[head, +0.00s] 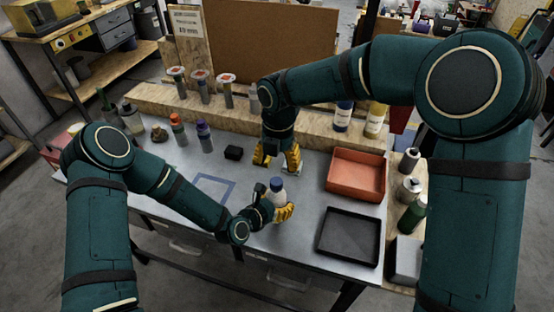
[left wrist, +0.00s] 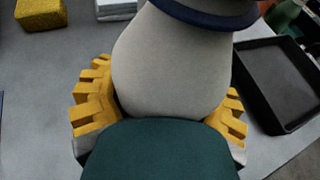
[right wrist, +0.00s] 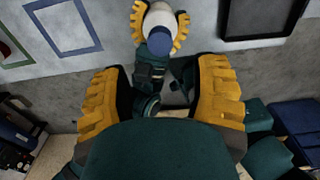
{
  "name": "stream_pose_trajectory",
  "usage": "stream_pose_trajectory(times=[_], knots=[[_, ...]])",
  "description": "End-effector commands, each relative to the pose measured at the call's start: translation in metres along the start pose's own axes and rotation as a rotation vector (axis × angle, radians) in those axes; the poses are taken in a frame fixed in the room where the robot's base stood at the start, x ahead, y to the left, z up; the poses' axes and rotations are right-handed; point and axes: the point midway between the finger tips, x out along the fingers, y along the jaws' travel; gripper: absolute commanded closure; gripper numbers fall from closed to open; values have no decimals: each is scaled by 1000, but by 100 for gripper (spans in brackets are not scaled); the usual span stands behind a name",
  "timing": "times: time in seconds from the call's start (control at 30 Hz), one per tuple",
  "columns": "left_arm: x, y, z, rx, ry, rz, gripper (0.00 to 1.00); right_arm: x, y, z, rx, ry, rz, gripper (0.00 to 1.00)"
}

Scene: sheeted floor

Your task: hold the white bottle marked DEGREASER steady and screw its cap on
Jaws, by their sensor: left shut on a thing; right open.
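The white bottle (head: 279,198) stands near the front edge of the grey table, and a blue cap (head: 278,184) sits on its top. I cannot read its marking or tell how tightly the cap sits. My left gripper (head: 276,207) is shut around the bottle's body; the bottle (left wrist: 170,65) fills the middle of the left wrist view between the yellow fingers. My right gripper (head: 278,163) is open and empty, behind the bottle and pointing down. In the right wrist view, the blue cap (right wrist: 160,47) is beyond the open fingers, apart from them.
A red-orange tray (head: 355,190) and a black tray (head: 349,252) lie to the right. A blue square outline (head: 213,189) is marked on the table to the left. A small black box (head: 233,153) and several bottles stand farther back, before a wooden ledge (head: 160,95).

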Motion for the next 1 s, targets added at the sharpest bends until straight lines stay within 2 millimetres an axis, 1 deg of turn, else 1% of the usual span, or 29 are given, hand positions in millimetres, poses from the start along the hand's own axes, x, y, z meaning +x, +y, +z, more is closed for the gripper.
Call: stream_pose_trajectory(times=[0.17, 0.27, 0.5, 0.7, 0.83, 1.0], knots=[[0, 0, 0, 0, 0, 0, 100, 2, 0, 0, 2, 0, 0, 40], [0, 0, 0, 0, 0, 0, 100, 10, 0, 0, 3, 1, -1, 40], [0, 0, 0, 0, -1, 0, 100, 45, 0, 0, 3, 2, -2, 40], [0, 0, 0, 0, 0, 0, 100, 70, 0, 0, 3, 1, -2, 40], [0, 0, 0, 0, 0, 0, 100, 78, 0, 0, 3, 0, -1, 40], [0, 0, 0, 0, 0, 0, 100, 80, 0, 0, 3, -1, 0, 40]])
